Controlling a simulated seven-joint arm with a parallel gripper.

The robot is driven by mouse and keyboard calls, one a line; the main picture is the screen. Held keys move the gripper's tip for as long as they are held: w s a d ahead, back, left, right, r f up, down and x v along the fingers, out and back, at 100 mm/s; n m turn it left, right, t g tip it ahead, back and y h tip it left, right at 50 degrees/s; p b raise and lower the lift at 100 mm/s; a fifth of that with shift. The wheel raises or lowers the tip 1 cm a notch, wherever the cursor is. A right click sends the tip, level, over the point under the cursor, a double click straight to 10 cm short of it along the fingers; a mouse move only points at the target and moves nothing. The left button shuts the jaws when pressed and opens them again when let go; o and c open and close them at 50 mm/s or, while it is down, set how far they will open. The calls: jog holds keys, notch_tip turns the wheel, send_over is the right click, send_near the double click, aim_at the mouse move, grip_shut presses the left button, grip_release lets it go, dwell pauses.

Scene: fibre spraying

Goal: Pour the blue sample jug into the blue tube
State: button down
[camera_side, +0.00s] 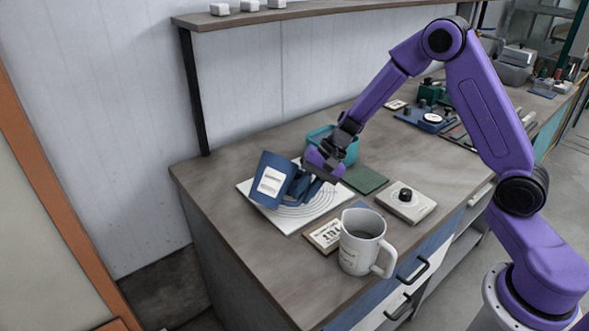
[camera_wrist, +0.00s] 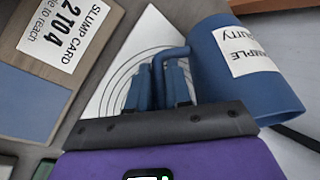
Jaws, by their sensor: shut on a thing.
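The blue sample jug (camera_side: 270,184) with a white label stands slightly tilted over the left part of a white board with printed rings (camera_side: 290,222). Whether its base touches the board I cannot tell. My gripper (camera_side: 308,188) is at the jug's right, shut on its handle. In the wrist view, the jug (camera_wrist: 262,98) lies to the right of my gripper (camera_wrist: 160,88), and its blue handle (camera_wrist: 172,52) runs between the fingers. The jug's inside is hidden. I cannot make out a blue tube in either view.
A white mug (camera_side: 352,255) stands at the table's front edge, beside a small card (camera_side: 325,236). A white device with a black knob (camera_side: 405,206), a green mat (camera_side: 364,179) and a teal bin (camera_side: 319,137) are nearby. The far left table top is clear.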

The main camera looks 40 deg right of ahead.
jog(key=shift+a+f+y+b, duration=0.1)
jog(key=shift+a+y+b, duration=0.1)
jog(key=shift+y+b, duration=0.95)
dwell(0.8)
jog(key=shift+s+a+r+y+b, duration=0.15)
jog(key=shift+r+y+b, duration=0.35)
jog(key=shift+y+b, duration=0.8)
dwell(0.6)
jog(key=shift+r+n+y, duration=0.2)
jog(key=shift+n+y, duration=0.05)
jog(key=shift+n, duration=0.05)
dwell(0.4)
jog(key=shift+a+r+n+y, duration=0.1)
jog(key=shift+n+y, duration=0.4)
jog(key=shift+n, duration=0.1)
jog(key=shift+a+r+g+y+p, duration=0.1)
jog(key=shift+a+g+y+p, duration=0.1)
jog(key=shift+g+y+p, duration=0.35)
jog(key=shift+n+y+p, duration=0.25)
jog(key=shift+n+p, duration=0.05)
jog(key=shift+p, duration=0.5)
jog(key=shift+r, duration=0.1)
jog(key=d+y+p, duration=0.1)
jog(key=p, duration=0.2)
jog(key=shift+r, duration=0.2)
